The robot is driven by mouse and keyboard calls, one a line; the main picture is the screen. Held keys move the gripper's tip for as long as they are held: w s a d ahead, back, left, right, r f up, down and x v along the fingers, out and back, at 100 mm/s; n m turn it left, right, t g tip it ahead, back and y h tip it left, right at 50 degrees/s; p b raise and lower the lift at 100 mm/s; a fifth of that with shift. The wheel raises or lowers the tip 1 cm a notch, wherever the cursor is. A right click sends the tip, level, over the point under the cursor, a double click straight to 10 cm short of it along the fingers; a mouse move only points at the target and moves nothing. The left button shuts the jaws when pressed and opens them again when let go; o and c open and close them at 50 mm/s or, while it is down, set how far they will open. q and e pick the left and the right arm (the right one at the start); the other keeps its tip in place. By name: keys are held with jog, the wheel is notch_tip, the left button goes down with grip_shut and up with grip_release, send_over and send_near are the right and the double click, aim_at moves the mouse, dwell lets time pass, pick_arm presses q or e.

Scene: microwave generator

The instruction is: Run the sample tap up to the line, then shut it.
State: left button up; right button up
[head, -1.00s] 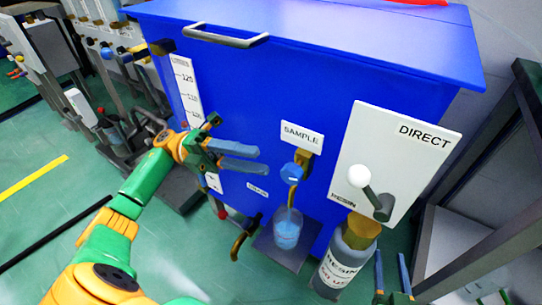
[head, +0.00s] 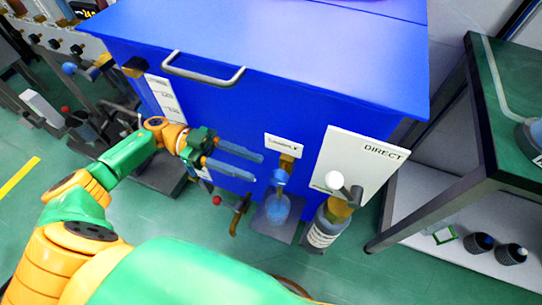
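The sample tap (head: 279,177) has a blue handle on a brass body and sits on the blue cabinet's front, under the SAMPLE label (head: 284,145). A clear cup (head: 278,209) with blue liquid stands below it on a small grey shelf (head: 262,226). The fill line and the exact liquid level are too small to read, and I cannot tell whether liquid is flowing. My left gripper (head: 257,168) is to the left of the tap, its two fingers apart and pointing toward it. It appears empty and not touching the tap. My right gripper is out of view.
The blue cabinet (head: 250,50) has a grey handle (head: 203,78). Right of the tap are a white DIRECT panel (head: 358,155) with a white-knobbed lever (head: 335,180) and a resin bottle (head: 325,232). A dark-framed bench (head: 480,175) stands at right.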

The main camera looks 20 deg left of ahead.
aim_at(275, 172)
pick_arm(q)
jog(key=d, duration=0.3)
jog(key=d+p, duration=0.1)
jog(key=d, duration=0.2)
jog(key=shift+s+d, duration=0.2)
jog(key=shift+d, duration=0.05)
grip_shut()
jog(key=r+y+p, duration=0.2)
jog(key=p, duration=0.4)
jog(key=y+p, duration=0.1)
jog(key=p, duration=0.1)
jog(key=y+p, duration=0.1)
jog(key=p, duration=0.1)
jog(key=shift+f, duration=0.3)
jog(key=shift+f+p, duration=0.25)
jog(key=shift+p, duration=0.15)
jog(key=shift+f+y, duration=0.2)
jog(key=shift+y, duration=0.1)
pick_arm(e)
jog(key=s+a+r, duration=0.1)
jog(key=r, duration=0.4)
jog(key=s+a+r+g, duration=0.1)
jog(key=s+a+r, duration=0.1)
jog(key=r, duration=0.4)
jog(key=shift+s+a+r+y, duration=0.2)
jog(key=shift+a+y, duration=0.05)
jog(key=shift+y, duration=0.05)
